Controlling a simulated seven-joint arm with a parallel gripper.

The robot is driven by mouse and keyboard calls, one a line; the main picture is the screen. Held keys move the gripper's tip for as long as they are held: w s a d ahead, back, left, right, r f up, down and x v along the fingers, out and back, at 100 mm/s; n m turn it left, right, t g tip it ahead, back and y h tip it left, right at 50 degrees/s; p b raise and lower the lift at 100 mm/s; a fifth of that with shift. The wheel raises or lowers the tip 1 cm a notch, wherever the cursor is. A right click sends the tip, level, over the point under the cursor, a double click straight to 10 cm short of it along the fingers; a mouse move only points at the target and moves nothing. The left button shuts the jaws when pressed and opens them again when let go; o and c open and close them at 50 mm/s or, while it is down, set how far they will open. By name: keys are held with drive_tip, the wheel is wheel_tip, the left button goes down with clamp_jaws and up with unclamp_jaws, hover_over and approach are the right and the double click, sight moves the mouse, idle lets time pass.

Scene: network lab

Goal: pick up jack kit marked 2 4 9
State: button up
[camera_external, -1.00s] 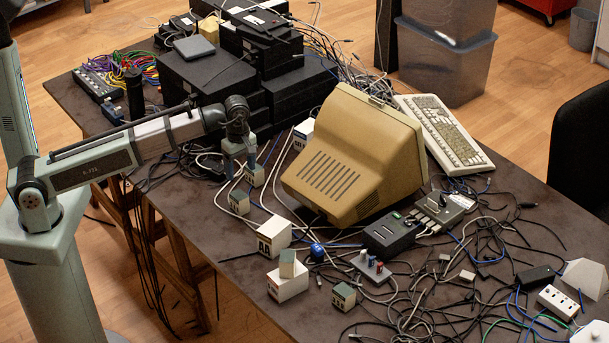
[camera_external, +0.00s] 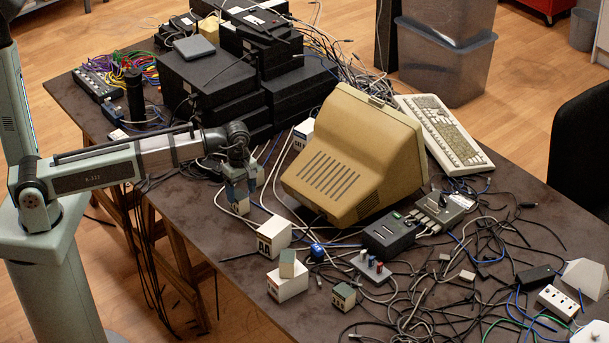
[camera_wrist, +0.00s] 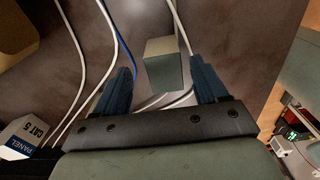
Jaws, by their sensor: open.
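My gripper (camera_external: 241,192) points down over the left part of the table, with its blue fingers apart. In the wrist view my gripper (camera_wrist: 161,76) has a small box with a grey-green top (camera_wrist: 164,65) between its fingers, nearer the right one, with gaps showing. In the external view this small box (camera_external: 240,208) shows just below the fingers. No marking on it is readable, so I cannot tell whether it is jack kit 2 4 9.
White and blue cables run beside the small box. A white box (camera_external: 273,237) stands to its right, and a beige monitor (camera_external: 350,155) beyond. Black equipment (camera_external: 215,85) is stacked behind. A "CAT 5 PANEL" box (camera_wrist: 20,134) is at lower left in the wrist view. Tangled cables cover the table's right side.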

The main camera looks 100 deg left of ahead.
sight(239, 194)
drive_tip(key=shift+s+f, duration=0.2)
drive_tip(key=shift+f, duration=1)
drive_tip(key=shift+s+f, duration=0.2)
drive_tip(key=shift+f, duration=0.95)
drive_tip(key=shift+c, duration=0.4)
drive_tip(key=c, duration=1)
drive_tip(key=shift+r, duration=0.1)
drive_tip(key=shift+c, duration=0.2)
